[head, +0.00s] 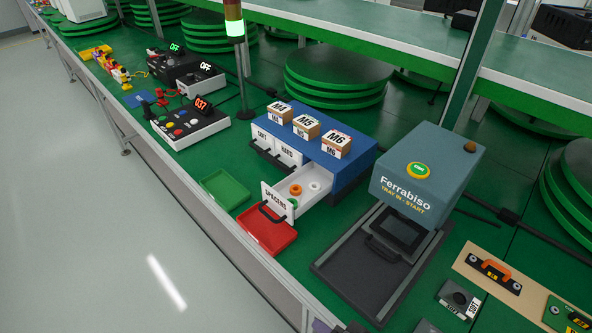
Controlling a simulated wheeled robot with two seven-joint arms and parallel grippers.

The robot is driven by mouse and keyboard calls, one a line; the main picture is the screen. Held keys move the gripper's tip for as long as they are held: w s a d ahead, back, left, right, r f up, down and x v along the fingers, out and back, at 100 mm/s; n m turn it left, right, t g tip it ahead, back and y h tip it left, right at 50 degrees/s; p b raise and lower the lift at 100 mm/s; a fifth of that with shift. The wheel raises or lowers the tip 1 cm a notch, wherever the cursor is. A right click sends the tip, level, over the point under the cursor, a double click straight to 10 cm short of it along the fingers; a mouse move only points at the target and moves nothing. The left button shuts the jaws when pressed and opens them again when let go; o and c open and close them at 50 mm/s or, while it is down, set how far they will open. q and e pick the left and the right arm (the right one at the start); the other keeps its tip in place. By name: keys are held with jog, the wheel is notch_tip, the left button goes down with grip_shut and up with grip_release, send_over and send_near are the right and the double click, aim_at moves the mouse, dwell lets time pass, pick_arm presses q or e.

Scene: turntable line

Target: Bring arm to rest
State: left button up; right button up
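Neither of my grippers shows in the head view, and no part of my arms can be made out for sure. A blue drawer cabinet (352,172) stands on the green bench.
A green tray (225,189) and a red tray (266,232) lie left of the open drawer. Boxes marked M4 (279,112), M5 (306,126) and M6 (336,144) stand on the cabinet. A button console (190,125) and a signal post (240,65) are farther back.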

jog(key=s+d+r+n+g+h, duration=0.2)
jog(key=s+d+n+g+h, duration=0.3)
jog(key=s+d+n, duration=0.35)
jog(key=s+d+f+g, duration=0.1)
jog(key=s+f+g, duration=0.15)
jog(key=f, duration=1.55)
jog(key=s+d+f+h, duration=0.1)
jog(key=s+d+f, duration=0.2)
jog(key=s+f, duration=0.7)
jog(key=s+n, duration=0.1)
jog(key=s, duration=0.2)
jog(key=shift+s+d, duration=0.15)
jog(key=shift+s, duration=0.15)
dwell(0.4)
